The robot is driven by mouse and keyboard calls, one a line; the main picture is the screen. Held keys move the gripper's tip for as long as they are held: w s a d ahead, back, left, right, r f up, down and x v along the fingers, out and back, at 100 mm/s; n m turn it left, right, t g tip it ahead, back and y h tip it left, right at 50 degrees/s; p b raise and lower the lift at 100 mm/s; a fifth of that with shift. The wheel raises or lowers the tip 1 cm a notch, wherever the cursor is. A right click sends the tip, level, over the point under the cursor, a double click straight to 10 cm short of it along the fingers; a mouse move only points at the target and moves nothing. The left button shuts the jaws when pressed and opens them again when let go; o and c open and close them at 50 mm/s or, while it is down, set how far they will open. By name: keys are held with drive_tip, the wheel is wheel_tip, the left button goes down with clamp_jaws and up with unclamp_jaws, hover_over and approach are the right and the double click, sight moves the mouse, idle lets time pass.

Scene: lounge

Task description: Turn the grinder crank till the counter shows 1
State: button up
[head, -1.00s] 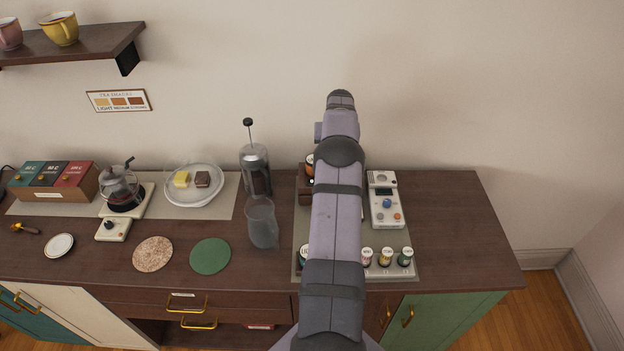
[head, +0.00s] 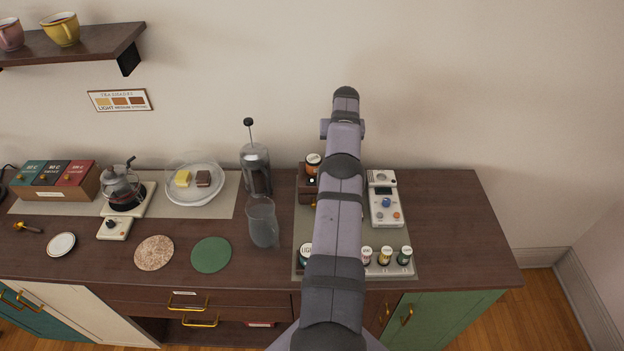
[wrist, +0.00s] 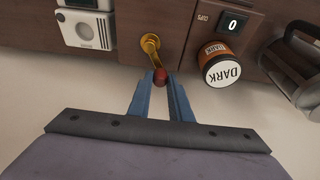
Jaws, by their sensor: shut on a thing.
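In the wrist view, the grinder crank is a brass arm (wrist: 150,46) with a dark red knob (wrist: 160,76) at its end. My gripper (wrist: 160,82) is shut on the red knob, one blue finger on each side. The counter (wrist: 233,23) beside the crank shows 0, with "CUPS" lettered next to it. The brown wooden grinder body (wrist: 182,25) fills the area around the crank. In the head view, my arm hides the crank and most of the grinder (head: 307,193); the gripper is hidden there too.
A jar labelled DARK (wrist: 222,70) stands close beside the crank. A white device (head: 384,205) is to the right of my arm. A French press (head: 256,172) and a glass (head: 262,222) stand to the left. Several small jars (head: 386,257) line the front.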

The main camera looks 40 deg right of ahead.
drive_tip(key=shift+s+d, duration=0.1)
drive_tip(key=shift+s+d+f+b, duration=0.1)
drive_tip(key=shift+s+d, duration=0.2)
drive_tip(key=shift+s, duration=0.3)
drive_tip(key=shift+s+d+b, duration=0.1)
drive_tip(key=shift+s+d, duration=0.25)
drive_tip(key=shift+s, duration=0.25)
drive_tip(key=shift+s+d+f+b, duration=0.1)
drive_tip(key=shift+s+d, duration=0.2)
drive_tip(key=shift+s, duration=0.3)
drive_tip(key=shift+s+d+r, duration=0.1)
drive_tip(key=shift+s+d, duration=0.1)
drive_tip(key=shift+s, duration=0.25)
drive_tip(key=shift+s+d+r, duration=0.1)
drive_tip(key=shift+s+d, duration=0.1)
drive_tip(key=shift+s, duration=0.35)
drive_tip(key=shift+d+r, duration=0.1)
drive_tip(key=shift+d, duration=0.05)
drive_tip(key=shift+s, duration=0.1)
